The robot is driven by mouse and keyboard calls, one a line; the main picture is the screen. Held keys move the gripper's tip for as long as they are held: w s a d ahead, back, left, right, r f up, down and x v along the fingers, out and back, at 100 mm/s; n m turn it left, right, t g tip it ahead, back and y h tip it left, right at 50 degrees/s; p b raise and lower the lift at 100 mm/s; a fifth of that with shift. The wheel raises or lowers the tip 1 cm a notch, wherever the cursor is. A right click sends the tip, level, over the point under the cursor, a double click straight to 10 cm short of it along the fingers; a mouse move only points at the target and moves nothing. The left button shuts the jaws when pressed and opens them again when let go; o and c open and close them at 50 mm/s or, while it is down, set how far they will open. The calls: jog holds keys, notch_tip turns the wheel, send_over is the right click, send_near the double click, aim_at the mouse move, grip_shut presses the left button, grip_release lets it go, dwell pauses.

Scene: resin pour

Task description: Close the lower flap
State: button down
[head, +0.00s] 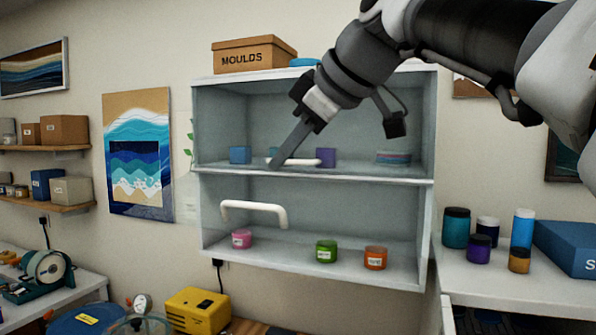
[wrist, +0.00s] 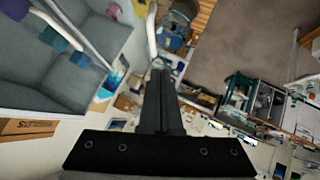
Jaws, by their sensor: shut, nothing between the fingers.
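The wall cabinet (head: 434,150) has an upper and a lower compartment, with their contents plainly visible. A white handle (head: 254,206) shows across the upper left of the lower compartment. The lower flap's panel cannot be made out, so its angle is unclear. Another white handle (head: 308,162) shows at the foot of the upper compartment, partly behind my fingers. My gripper (head: 276,163) is shut and empty, pointing down and left in front of the cabinet, above the lower handle. In the wrist view my shut fingertips (wrist: 160,70) are close to a white bar (wrist: 151,32); contact cannot be told.
Pink (head: 241,239), green (head: 327,251) and orange (head: 375,258) jars stand in the lower compartment. A moulds box (head: 250,54) sits on top of the cabinet. Several jars and a blue box (head: 568,246) stand on the right counter (head: 500,280). A yellow case (head: 198,310) is below.

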notch_tip(320, 180, up, 3)
jog(key=n, duration=0.1)
jog(key=p, duration=0.1)
send_over(257, 232)
notch_tip(257, 232, down, 10)
jog(key=shift+r, duration=0.1)
dwell(0.3)
